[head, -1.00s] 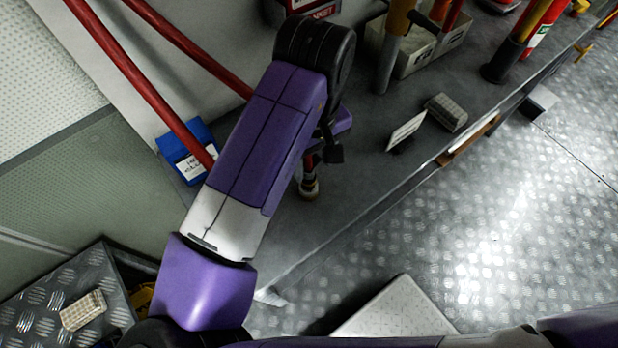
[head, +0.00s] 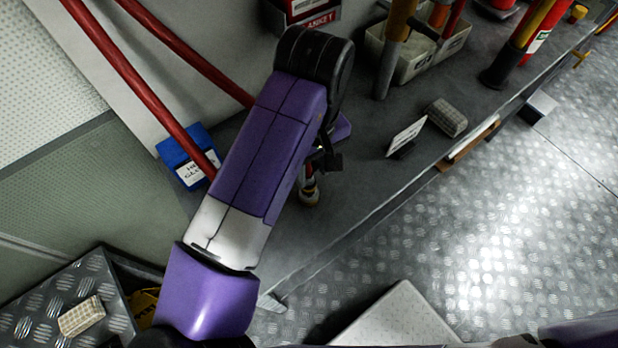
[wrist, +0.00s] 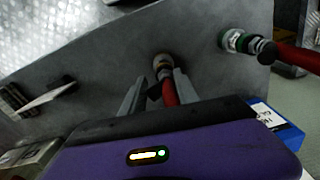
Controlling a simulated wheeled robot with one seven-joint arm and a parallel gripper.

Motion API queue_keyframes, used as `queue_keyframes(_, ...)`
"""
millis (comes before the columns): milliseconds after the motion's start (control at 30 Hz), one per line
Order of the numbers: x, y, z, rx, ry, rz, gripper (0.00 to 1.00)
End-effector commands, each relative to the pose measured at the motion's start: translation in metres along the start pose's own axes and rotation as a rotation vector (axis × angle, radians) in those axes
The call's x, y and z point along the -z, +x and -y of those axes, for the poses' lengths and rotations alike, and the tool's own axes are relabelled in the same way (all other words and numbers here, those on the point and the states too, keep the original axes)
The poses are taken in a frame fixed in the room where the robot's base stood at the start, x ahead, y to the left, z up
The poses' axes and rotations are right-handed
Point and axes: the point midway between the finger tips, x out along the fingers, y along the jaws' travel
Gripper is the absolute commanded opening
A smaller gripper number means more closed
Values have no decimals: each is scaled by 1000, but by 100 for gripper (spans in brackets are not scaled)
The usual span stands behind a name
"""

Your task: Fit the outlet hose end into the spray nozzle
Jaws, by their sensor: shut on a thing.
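My gripper (wrist: 160,92) shows in the wrist view, with its two grey fingers on either side of a red hose end (wrist: 170,94). It is shut on this piece. A pale, brass-coloured fitting (wrist: 163,66) is at the far end of the red piece, close to the grey bench top. I cannot tell whether it is the spray nozzle or part of the hose, or whether they are joined. In the head view the fitting (head: 309,196) shows just below my arm, which hides the fingers. A second red hose with a green and black coupling (wrist: 243,42) lies to the right in the wrist view.
A blue glove box (head: 187,160) stands left of my arm. A small white sign (head: 405,138) and a ribbed block (head: 446,118) sit on the bench (head: 365,175) to the right. The bench between fitting and sign is clear.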

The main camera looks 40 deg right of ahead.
Motion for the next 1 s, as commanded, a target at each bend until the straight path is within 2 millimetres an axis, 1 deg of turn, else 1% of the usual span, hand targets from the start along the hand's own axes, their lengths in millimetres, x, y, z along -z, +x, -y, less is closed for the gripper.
queue_keyframes(33,0,-5,-3,-8,4,-4,0)
queue_keyframes(100,0,-7,-3,-9,4,-4,0)
queue_keyframes(667,0,-22,-5,-14,6,-5,0)
queue_keyframes(1000,0,-30,-2,-7,3,-3,0)
